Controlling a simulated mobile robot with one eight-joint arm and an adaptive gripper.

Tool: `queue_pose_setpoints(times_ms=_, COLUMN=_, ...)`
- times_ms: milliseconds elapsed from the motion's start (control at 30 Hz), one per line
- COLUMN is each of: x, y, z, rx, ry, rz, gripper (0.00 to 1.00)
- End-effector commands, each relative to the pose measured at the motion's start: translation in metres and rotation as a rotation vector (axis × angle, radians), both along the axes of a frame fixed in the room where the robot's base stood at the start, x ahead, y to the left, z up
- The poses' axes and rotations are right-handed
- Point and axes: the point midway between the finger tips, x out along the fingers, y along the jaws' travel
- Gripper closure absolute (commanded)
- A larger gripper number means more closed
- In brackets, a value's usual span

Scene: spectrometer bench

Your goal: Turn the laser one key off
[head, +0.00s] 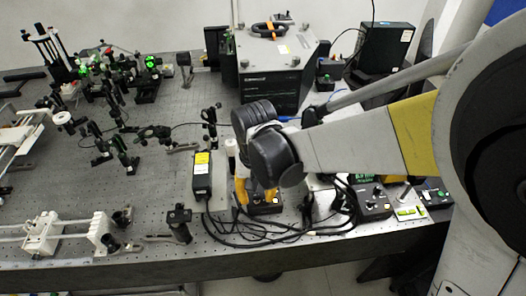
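My gripper (256,201) points down over the front part of the optical bench. Its two yellow fingers are apart, one on each side of a small black control box (263,209), and the tips are close to it or touching it. I cannot tell which. No key can be made out; the gripper and arm cover much of this box. A second black control box (372,204) with small knobs stands to the right. I cannot read which box belongs to laser one.
A black box with a yellow label (202,176) stands just left of my gripper. Loose black cables (245,238) lie along the front edge. A large grey instrument (270,75) stands behind. Optical mounts (122,150) fill the left; the mid-left bench is partly clear.

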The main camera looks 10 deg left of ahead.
Motion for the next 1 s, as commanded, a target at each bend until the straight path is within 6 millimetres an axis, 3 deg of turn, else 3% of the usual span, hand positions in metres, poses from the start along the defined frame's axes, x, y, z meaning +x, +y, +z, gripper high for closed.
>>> queue_pose_setpoints(times_ms=33, x=0.0000, y=0.0000, z=0.0001, rx=0.000, ry=0.000, rz=0.000, gripper=0.78)
queue_pose_setpoints(times_ms=100, x=0.0000, y=0.0000, z=0.0001, rx=0.000, ry=0.000, rz=0.000, gripper=1.00)
queue_pose_setpoints(times_ms=567, x=0.0000, y=0.0000, z=0.0002, rx=0.000, ry=0.000, rz=0.058, gripper=1.00)
queue_pose_setpoints(times_ms=1000, x=0.0001, y=0.0000, z=0.0003, rx=0.000, ry=0.000, rz=0.402, gripper=1.00)
